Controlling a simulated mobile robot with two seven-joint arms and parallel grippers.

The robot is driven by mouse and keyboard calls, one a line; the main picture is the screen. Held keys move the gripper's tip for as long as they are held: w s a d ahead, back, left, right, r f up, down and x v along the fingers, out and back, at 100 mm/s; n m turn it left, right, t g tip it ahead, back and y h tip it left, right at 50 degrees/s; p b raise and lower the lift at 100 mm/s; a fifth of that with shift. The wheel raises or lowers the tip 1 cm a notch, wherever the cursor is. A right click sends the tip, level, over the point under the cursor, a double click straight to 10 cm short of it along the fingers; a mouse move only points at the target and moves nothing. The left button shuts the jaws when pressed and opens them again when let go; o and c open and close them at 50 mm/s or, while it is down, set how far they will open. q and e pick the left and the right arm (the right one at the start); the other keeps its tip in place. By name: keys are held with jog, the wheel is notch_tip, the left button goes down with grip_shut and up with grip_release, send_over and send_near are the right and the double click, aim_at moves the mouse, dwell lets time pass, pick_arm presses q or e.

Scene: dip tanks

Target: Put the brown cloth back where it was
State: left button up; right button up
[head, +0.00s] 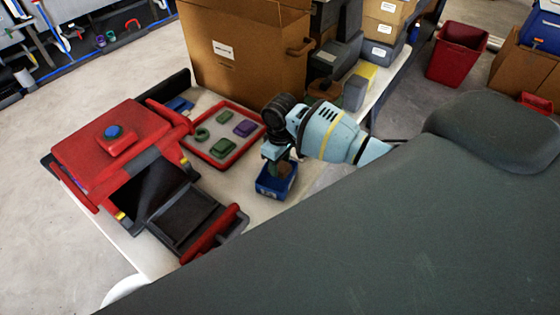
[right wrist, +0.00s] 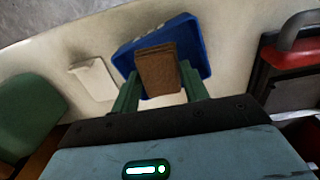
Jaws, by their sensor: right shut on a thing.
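The brown cloth (right wrist: 157,70) is a folded block between the green fingers of my right gripper (right wrist: 160,88) in the right wrist view. The gripper is shut on it. In the head view my right gripper (head: 279,166) points down over a small blue bin (head: 273,190), and the brown cloth (head: 285,169) shows at its fingertips. The blue bin also shows behind the cloth in the right wrist view (right wrist: 195,42). I cannot tell whether the cloth touches the bin's floor. My left gripper is not in view.
A red-rimmed tray (head: 232,153) with green and purple pieces lies left of the bin. A red machine (head: 95,145) with a dark opening stands further left. A big cardboard box (head: 235,75) stands behind. A pale block (right wrist: 93,78) lies beside the bin.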

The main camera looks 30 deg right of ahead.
aim_at(280, 165)
jog(key=shift+f, duration=0.45)
jog(key=o, duration=0.9)
notch_tip(280, 165, up, 13)
jog(key=shift+r, duration=0.15)
